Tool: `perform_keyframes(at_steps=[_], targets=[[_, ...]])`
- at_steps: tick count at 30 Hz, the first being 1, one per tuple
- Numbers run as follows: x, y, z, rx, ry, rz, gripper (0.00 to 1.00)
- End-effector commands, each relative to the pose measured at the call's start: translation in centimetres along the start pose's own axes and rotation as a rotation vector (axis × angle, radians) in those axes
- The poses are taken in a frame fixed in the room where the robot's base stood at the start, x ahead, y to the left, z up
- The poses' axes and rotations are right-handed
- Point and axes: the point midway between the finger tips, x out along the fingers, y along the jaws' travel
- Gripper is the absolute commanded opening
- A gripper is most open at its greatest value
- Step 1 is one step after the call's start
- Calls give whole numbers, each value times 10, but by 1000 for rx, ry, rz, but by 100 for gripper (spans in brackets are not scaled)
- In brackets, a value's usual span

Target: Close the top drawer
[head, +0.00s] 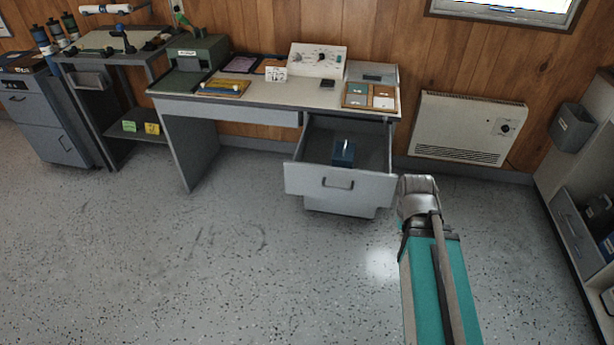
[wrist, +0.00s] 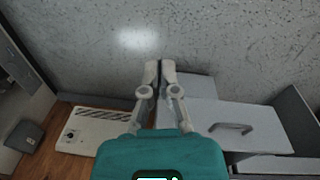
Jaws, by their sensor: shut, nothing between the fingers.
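The top drawer (head: 310,179) of the desk pedestal is pulled well out, its grey front facing me. A dark handle (head: 337,183) is on its front, and a small blue box (head: 344,153) stands inside. In the wrist view, which looks upside-down, a grey front with a handle (wrist: 232,128) shows to the right of my fingers. My gripper (wrist: 159,66) is shut and empty, apart from that front as far as I can tell. In the head view my arm stands right of the drawer, and the fingertips cannot be made out.
The desk (head: 262,93) carries a tray of cards (head: 369,96), a white panel (head: 318,58) and a green box (head: 196,52). A wall heater (head: 467,128) is behind my arm. A shelf unit (head: 584,215) stands at the right. The speckled floor before the drawer is clear.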

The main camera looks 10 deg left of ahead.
Motion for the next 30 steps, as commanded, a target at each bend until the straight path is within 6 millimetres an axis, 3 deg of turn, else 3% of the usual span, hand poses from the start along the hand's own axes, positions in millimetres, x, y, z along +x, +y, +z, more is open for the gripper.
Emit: perform_keyframes(at_steps=[1, 9, 17, 23, 30], targets=[[11, -5, -5, -52, 17, 33, 0], [44, -20, -46, -474, 133, 328, 0], [55, -60, -95, -984, 206, 711, 0], [53, -110, -126, -1372, 211, 1040, 0], [45, -195, -148, -1795, 142, 1487, 0]])
